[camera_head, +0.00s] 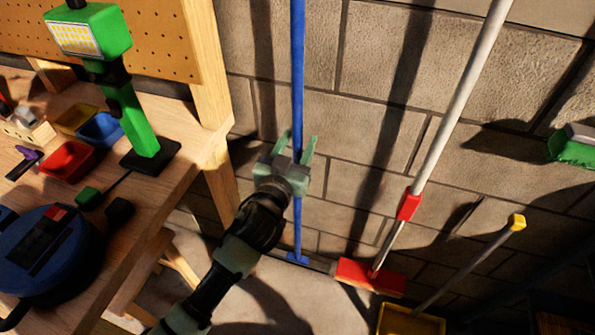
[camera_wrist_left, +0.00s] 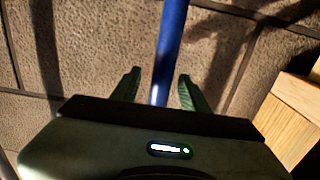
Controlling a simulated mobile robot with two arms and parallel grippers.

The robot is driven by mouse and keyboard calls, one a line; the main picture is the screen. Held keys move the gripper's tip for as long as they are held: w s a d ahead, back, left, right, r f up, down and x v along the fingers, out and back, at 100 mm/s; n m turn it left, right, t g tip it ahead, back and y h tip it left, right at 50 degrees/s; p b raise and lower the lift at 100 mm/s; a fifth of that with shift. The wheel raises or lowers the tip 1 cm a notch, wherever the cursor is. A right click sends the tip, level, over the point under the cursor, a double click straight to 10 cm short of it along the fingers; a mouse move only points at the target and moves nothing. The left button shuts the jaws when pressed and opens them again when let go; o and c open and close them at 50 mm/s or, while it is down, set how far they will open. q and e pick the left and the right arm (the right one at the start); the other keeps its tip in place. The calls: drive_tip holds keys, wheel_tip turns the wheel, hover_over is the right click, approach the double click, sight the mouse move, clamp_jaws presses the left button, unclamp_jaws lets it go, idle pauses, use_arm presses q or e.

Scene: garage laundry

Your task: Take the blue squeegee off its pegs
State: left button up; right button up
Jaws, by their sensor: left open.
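The blue squeegee (camera_head: 298,80) hangs upright against the block wall, its long handle running out of the top of the head view. Its blue foot (camera_head: 298,258) is low, near the floor. My left gripper (camera_head: 298,143) is at the handle's middle, with its two green fingers open on either side of it. In the left wrist view the blue handle (camera_wrist_left: 170,50) passes between the open fingers (camera_wrist_left: 158,85), with a gap to each. The pegs are not in view. My right gripper is not in view.
A wooden workbench (camera_head: 190,150) with a green lamp (camera_head: 130,110) and small bins stands at left. Right of the squeegee a white-handled red broom (camera_head: 370,277) leans on the wall, beside a yellow dustpan (camera_head: 410,320). A green brush (camera_head: 572,150) is at far right.

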use_arm(q)
drive_tip(key=shift+b+x, duration=0.3)
drive_tip(key=shift+x, duration=1.25)
clamp_jaws()
drive_tip(key=shift+r, duration=0.1)
